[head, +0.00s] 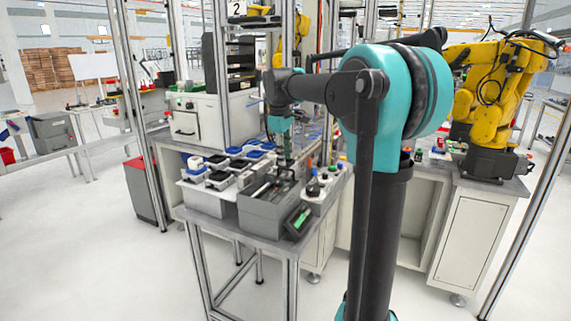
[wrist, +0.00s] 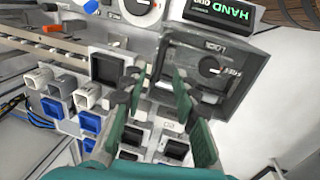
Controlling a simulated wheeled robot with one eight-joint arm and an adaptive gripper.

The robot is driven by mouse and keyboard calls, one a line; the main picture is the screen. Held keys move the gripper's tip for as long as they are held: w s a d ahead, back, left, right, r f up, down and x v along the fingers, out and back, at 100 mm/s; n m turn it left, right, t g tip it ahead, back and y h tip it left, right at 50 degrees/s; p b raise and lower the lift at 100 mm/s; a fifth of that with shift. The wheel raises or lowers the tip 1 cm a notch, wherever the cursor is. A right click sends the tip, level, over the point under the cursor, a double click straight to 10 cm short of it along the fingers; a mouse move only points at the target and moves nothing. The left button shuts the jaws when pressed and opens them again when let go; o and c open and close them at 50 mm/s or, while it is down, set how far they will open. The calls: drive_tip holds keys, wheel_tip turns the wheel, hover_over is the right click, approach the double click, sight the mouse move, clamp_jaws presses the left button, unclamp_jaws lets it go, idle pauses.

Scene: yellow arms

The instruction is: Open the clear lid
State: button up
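In the wrist view, a smoky see-through lid (wrist: 238,82) covers a panel with a dark round knob and white lettering. It appears shut, lying over the panel. My gripper (wrist: 157,74) has its two green fingers apart with a gap between them. The fingertips are near the lid's left edge; whether they touch it I cannot tell. In the head view, my gripper (head: 286,164) points down over the grey box (head: 262,216) at the front of the bench. The lid itself is hard to make out there.
A dark display with green letters (wrist: 222,12) sits beside the lid. Several blue and white blocks (wrist: 60,108) and black-topped units stand close to the fingers.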

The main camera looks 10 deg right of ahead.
sight(286, 179)
drive_tip(key=shift+w+d+f, duration=0.1)
drive_tip(key=shift+w+f, duration=0.05)
drive_tip(key=shift+f, duration=0.7)
drive_tip(key=shift+w+d+f, duration=0.1)
drive_tip(key=shift+w+f, duration=0.05)
drive_tip(key=shift+f, duration=0.65)
clamp_jaws()
